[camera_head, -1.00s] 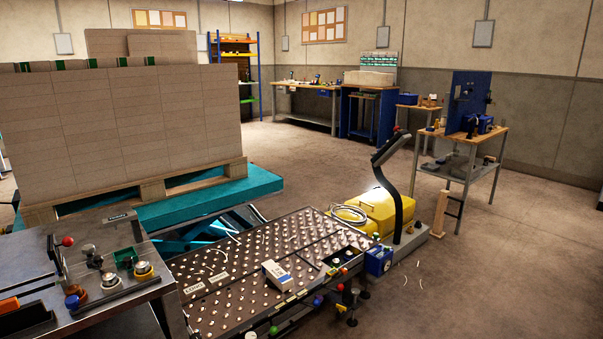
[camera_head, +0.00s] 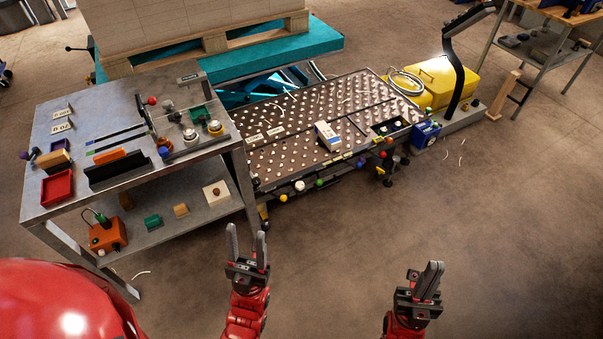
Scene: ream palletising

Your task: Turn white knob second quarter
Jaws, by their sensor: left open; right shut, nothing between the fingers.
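A round white knob (camera_head: 299,186) sits on the front edge of the ball-top table (camera_head: 270,158), between a yellow knob (camera_head: 283,198) and a green knob (camera_head: 319,183). Its turn position is too small to tell. My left gripper (camera_head: 247,233) is open and empty, its fingers pointing up in the picture, below and left of the white knob and apart from it. My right gripper (camera_head: 433,268) is shut and empty over the floor, well to the right of the white knob.
A steel workbench (camera_head: 190,75) with trays, buttons and a lower shelf stands left of the table. A blue knob (camera_head: 361,161) and a red knob (camera_head: 383,154) sit further right along the table's front. The floor (camera_head: 340,240) around my grippers is clear.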

